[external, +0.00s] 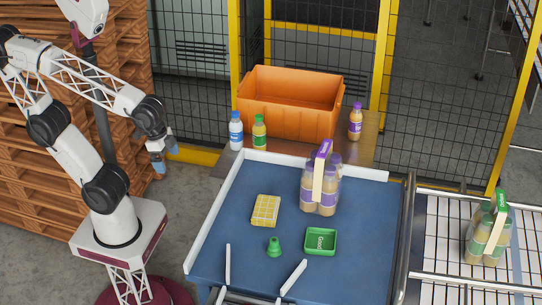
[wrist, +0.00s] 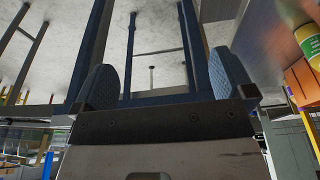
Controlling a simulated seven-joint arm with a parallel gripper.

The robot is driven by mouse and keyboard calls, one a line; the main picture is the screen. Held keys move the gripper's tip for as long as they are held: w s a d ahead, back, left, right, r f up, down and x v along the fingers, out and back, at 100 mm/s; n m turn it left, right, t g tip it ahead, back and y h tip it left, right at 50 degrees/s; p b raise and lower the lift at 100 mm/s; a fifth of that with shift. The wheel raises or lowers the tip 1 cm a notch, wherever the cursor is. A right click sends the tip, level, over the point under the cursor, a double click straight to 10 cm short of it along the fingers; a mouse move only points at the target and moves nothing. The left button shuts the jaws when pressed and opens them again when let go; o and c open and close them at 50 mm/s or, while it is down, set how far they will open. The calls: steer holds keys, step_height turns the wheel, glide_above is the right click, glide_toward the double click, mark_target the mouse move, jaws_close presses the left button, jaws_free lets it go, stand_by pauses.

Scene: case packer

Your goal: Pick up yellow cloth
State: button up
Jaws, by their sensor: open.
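The yellow cloth (external: 265,210) lies flat on the blue table (external: 350,264), left of the bottle pack, with a pale grid pattern on it. My gripper (external: 159,168) hangs in the air off the left side of the table, well apart from the cloth. In the wrist view its two blue fingertips (wrist: 165,82) are wide apart with nothing between them. The cloth is not seen in the wrist view.
A pack of bottles (external: 309,193), a green tray (external: 321,241) and a small green item (external: 274,246) stand near the cloth. White rails edge the table. Behind are an orange crate (external: 290,105) and loose bottles (external: 236,131). A conveyor (external: 448,237) lies right.

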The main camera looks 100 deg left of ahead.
steer(key=w+v, duration=0.2)
steer(key=v, duration=0.5)
steer(key=w+d+n+g+h, duration=0.1)
steer(key=w+d+n+h, duration=0.1)
steer(key=w+n, duration=0.3)
steer(key=w+d+n+g+h, duration=0.1)
steer(key=w+d+n+h, duration=0.15)
steer(key=w, duration=0.45)
steer(key=w+n+h, duration=0.9)
steer(key=w+n, duration=0.3)
steer(key=w, duration=1.2)
glide_toward(267, 205)
steer(key=shift+s+d+r+t, duration=0.15)
steer(key=shift+d+t, duration=0.15)
steer(key=shift+d, duration=0.5)
steer(key=shift+f, duration=0.4)
steer(key=shift+d, duration=0.1)
steer(key=shift+x, duration=1.2)
steer(key=shift+d+f, duration=0.1)
steer(key=shift+d, duration=0.05)
